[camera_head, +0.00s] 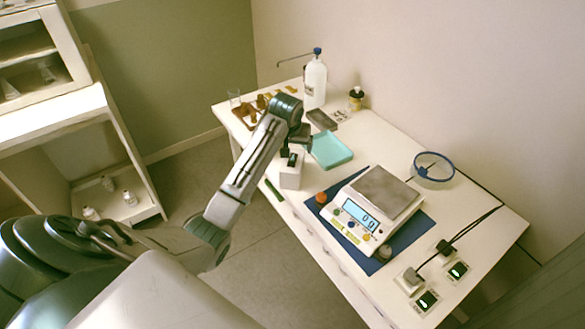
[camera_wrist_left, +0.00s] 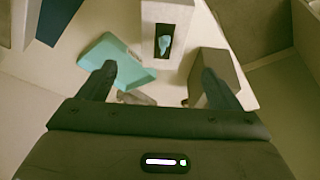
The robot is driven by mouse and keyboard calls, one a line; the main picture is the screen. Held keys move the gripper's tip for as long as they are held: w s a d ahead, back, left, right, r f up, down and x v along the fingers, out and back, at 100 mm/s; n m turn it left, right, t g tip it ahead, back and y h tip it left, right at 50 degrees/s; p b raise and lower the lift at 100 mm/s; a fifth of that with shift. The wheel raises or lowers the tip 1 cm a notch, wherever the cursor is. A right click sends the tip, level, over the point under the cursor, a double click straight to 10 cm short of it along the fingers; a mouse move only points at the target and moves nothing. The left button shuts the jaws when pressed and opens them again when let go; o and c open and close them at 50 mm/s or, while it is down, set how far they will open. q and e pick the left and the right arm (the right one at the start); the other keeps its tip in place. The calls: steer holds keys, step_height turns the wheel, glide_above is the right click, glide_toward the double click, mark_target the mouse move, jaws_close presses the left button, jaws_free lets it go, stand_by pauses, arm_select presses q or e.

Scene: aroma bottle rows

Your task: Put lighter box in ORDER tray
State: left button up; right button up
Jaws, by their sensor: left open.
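A white box (camera_head: 290,176) with a dark window stands near the table's front edge. In the left wrist view the white box (camera_wrist_left: 168,14) shows its dark window with a pale blue item inside. A second, grey-brown box (camera_wrist_left: 228,66) stands beside it, partly behind a finger; the arm hides it in the head view. I cannot tell which box is lighter. A teal tray (camera_head: 332,150) lies right of the white box and also shows in the wrist view (camera_wrist_left: 103,52); no ORDER label is readable. My left gripper (camera_wrist_left: 160,84) is open and empty, above the boxes. My right gripper is out of view.
A scale (camera_head: 378,192) reading near zero stands on a blue mat (camera_head: 392,262). Behind are a small dark tray (camera_head: 321,119), a white pump bottle (camera_head: 315,82) and a dark bottle (camera_head: 356,97). A blue-rimmed ring (camera_head: 449,160) and small green-display devices (camera_head: 425,300) are to the right.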

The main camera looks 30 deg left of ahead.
mark_target(292, 160)
arm_select(q)
steer(key=x, duration=0.4)
steer(key=shift+f+p, duration=0.3)
steer(key=shift+f, duration=0.05)
steer(key=x, duration=0.1)
steer(key=p+x, duration=0.1)
steer(key=x, duration=0.2)
steer(key=shift+s+a+f+p, duration=0.15)
steer(key=shift+s+f+p, duration=0.05)
steer(key=shift+f+p, duration=0.2)
steer(key=shift+w+f, duration=0.15)
steer(key=shift+f, duration=0.2)
steer(key=shift+f, duration=0.25)
steer(key=c, duration=1.4)
steer(key=shift+a, duration=0.1)
